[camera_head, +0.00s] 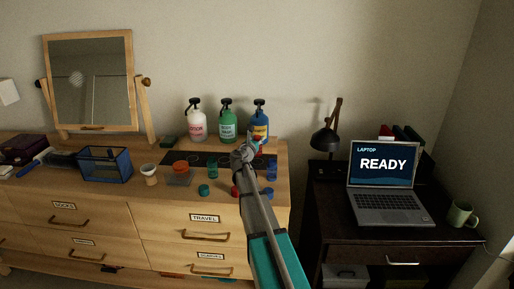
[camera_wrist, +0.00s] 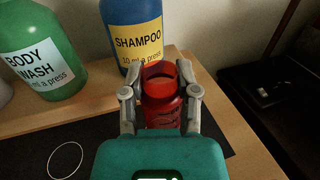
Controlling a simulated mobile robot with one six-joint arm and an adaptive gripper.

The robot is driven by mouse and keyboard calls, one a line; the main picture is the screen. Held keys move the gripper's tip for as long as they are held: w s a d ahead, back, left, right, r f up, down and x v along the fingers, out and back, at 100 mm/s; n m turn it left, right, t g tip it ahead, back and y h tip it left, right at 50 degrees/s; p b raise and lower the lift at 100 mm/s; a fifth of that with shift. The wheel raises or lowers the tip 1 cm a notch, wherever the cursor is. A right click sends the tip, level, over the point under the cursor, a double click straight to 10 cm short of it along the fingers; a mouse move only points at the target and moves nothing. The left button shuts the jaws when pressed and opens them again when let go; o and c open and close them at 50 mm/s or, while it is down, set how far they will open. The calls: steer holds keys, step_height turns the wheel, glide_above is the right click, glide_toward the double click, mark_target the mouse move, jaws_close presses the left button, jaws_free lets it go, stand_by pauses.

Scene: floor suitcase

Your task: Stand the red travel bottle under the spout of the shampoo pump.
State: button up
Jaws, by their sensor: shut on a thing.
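The blue shampoo pump (camera_head: 259,122) stands at the right end of the row of pump bottles on the dresser. In the wrist view its yellow label (camera_wrist: 138,45) is right behind the red travel bottle (camera_wrist: 161,100). My gripper (camera_wrist: 160,82) is shut on the red bottle, with a finger on each side of it. The bottle looks upright in front of the shampoo pump. The wrist view does not show the spout or whether the bottle's base touches the surface. In the head view my gripper (camera_head: 255,147) hides most of the bottle.
The green body wash pump (camera_head: 227,124) and lotion pump (camera_head: 196,124) stand to the left. A dark mat (camera_wrist: 30,150) with a white ring lies in front. Small green and blue bottles and loose caps are near my arm. The dresser edge is close on the right.

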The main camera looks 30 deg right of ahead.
steer(key=shift+w+f, duration=0.1)
steer(key=shift+w+d+f+b, duration=0.15)
steer(key=shift+w+f+b, duration=0.2)
steer(key=shift+f+b, duration=0.2)
step_height(320, 180, down, 3)
steer(key=b, duration=0.3)
steer(key=shift+r, duration=0.1)
steer(key=o, duration=0.9)
steer(key=shift+s+r, duration=0.1)
steer(key=v, duration=1.2)
